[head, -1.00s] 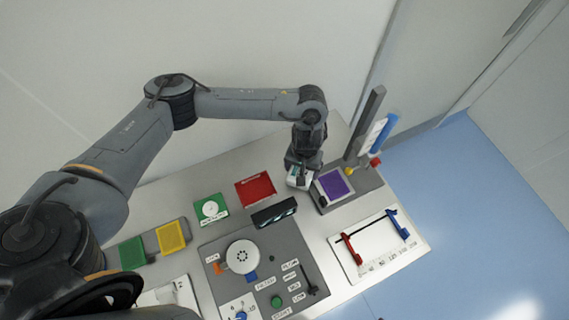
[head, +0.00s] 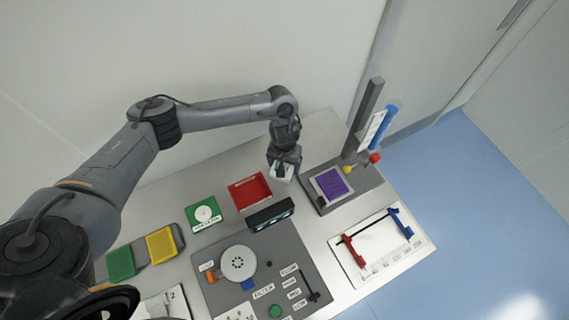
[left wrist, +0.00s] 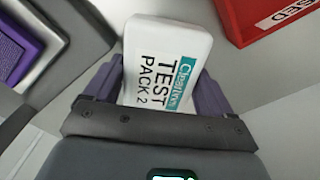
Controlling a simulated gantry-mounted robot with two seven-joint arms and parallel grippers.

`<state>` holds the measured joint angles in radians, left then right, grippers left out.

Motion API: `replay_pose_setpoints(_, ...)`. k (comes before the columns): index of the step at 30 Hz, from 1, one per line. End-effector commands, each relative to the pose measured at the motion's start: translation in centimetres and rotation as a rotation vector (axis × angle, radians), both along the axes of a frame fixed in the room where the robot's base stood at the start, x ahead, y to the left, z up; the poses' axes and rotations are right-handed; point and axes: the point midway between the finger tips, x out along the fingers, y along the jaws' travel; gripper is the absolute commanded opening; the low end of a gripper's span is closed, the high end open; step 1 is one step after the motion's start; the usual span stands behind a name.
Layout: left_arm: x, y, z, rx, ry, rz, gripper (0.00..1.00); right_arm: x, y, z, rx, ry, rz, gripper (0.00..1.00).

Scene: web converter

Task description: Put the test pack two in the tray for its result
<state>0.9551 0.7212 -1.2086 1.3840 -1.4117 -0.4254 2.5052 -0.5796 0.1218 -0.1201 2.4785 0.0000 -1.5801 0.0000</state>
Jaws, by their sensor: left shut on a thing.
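Test pack two (left wrist: 165,62) is a white box with "TEST PACK 2" printed on it. It sits between the fingers of my left gripper (head: 284,172), which is shut on it. In the head view the pack shows as a small white piece (head: 282,174) under the gripper, just right of the red tray. The red tray (head: 250,192) is open on top and looks empty; it also shows at the top right of the left wrist view (left wrist: 262,32), its label partly readable as "SED". A green tray (head: 203,213) with a round white disc and a label stands left of it. My right gripper is not in view.
The purple-topped station (head: 332,186) with a tall grey post (head: 365,118) stands right of the gripper. A dark display bar (head: 271,214) stands in front of the red tray. A control panel with a round white dial (head: 238,263) lies nearer. Yellow (head: 161,245) and dark green (head: 121,263) pads lie left.

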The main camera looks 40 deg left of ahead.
Motion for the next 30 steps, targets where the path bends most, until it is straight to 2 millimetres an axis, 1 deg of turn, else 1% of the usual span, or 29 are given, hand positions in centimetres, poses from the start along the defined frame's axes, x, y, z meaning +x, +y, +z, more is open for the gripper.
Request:
replay_pose_setpoints(11,0.0,-0.1,-0.3,-0.001,-0.002,0.001,0.48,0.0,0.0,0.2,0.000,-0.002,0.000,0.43)
replay_pose_setpoints(12,0.1,-0.1,-0.3,-0.001,-0.002,0.001,0.89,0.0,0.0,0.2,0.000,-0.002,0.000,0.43)
replay_pose_setpoints(13,0.0,-0.1,-0.3,-0.001,-0.002,0.001,0.93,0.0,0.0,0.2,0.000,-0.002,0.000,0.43)
replay_pose_setpoints(14,0.0,-0.1,-0.3,-0.001,-0.001,0.000,0.95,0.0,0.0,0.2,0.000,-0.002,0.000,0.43)
replay_pose_setpoints(22,0.0,0.0,-0.3,-0.001,-0.001,0.000,0.95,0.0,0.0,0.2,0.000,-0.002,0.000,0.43)
replay_pose_setpoints(25,0.1,0.0,0.1,0.000,-0.002,-0.001,0.95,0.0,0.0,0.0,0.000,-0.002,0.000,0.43)
replay_pose_setpoints(29,0.1,0.0,1.6,-0.001,-0.004,0.001,0.95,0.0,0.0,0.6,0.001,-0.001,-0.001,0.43)
replay_pose_setpoints(30,0.1,0.0,2.2,-0.001,-0.004,0.000,0.95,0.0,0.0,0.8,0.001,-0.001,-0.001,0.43)
